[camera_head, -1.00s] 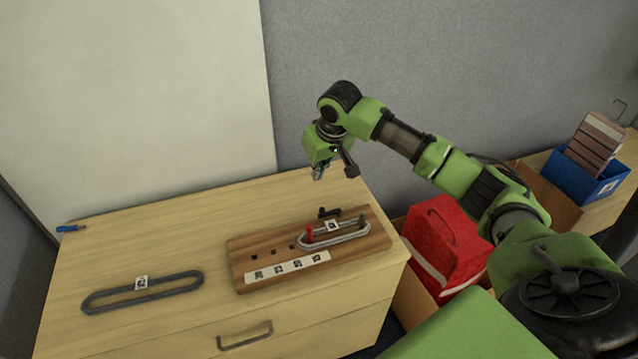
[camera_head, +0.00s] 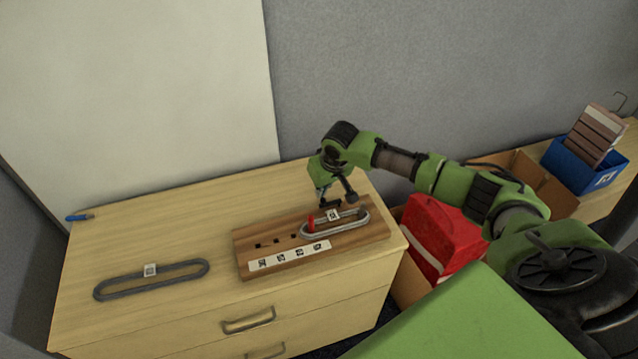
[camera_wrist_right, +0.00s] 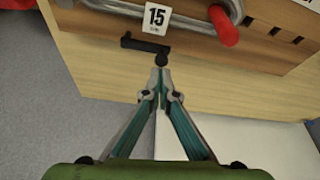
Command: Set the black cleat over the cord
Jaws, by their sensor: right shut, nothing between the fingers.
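The black cleat (camera_head: 329,204) is a short dark bar with a round knob at one end. It sits at the back edge of the wooden board (camera_head: 262,240), behind the grey cord loop (camera_head: 352,226), and is not over the cord. It also shows in the right wrist view (camera_wrist_right: 142,45). The cord lies on the board around a red peg (camera_head: 310,222) and carries a tag reading 15 (camera_wrist_right: 157,19). My right gripper (camera_wrist_right: 161,73) is shut and empty, its tips together close to the knob; contact cannot be told. My left gripper is out of view.
A second grey loop (camera_head: 152,291) with a tag lies on the table at left. Small dark holes and a label strip (camera_head: 289,256) are on the board. A blue-handled tool (camera_head: 78,217) lies at the far left. Right of the table are a red bag (camera_head: 438,236) and boxes.

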